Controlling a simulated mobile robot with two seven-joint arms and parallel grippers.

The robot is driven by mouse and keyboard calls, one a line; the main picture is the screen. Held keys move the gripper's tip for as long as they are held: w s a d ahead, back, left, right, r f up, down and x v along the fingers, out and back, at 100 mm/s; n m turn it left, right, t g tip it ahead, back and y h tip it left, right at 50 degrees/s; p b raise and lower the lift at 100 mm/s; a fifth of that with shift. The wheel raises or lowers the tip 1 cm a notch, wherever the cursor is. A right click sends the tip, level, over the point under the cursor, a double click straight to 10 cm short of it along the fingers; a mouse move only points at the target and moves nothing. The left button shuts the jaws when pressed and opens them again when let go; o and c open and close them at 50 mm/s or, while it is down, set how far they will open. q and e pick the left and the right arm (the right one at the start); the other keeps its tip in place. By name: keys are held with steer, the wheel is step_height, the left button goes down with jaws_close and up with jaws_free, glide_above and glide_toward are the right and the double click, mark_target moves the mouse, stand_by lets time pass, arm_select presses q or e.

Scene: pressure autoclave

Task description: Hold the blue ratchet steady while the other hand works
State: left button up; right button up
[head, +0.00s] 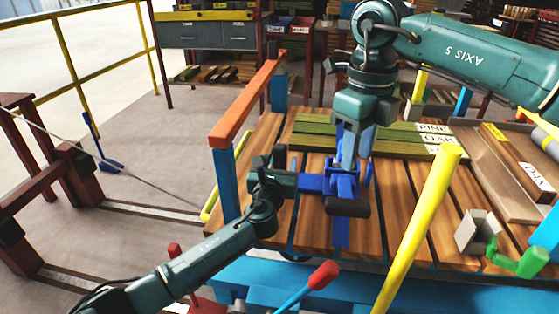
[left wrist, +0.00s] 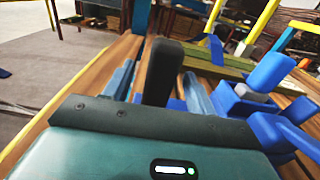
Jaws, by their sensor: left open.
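The blue ratchet (head: 343,184) sits on the wooden slat deck, on a blue strap (head: 340,233) that runs front to back. In the left wrist view the ratchet (left wrist: 268,100) is at the right. My left gripper (head: 292,172) is open just left of the ratchet, low over the slats. One dark finger (left wrist: 162,72) stands up in the left wrist view, apart from the ratchet. My right gripper (head: 357,142) points down from above, just behind and over the ratchet. Whether its fingers touch or grip the ratchet is unclear.
Green boards (head: 380,136) with labels lie behind the ratchet. A slanted yellow post (head: 418,232) stands to the right, and an orange-topped blue rail (head: 247,100) at the left. A red-tipped lever (head: 308,289) is in front. Slats right of the ratchet are bare.

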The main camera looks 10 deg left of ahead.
arm_select(q)
steer(key=shift+w, duration=0.65)
steer(key=shift+c, duration=0.2)
jaws_close()
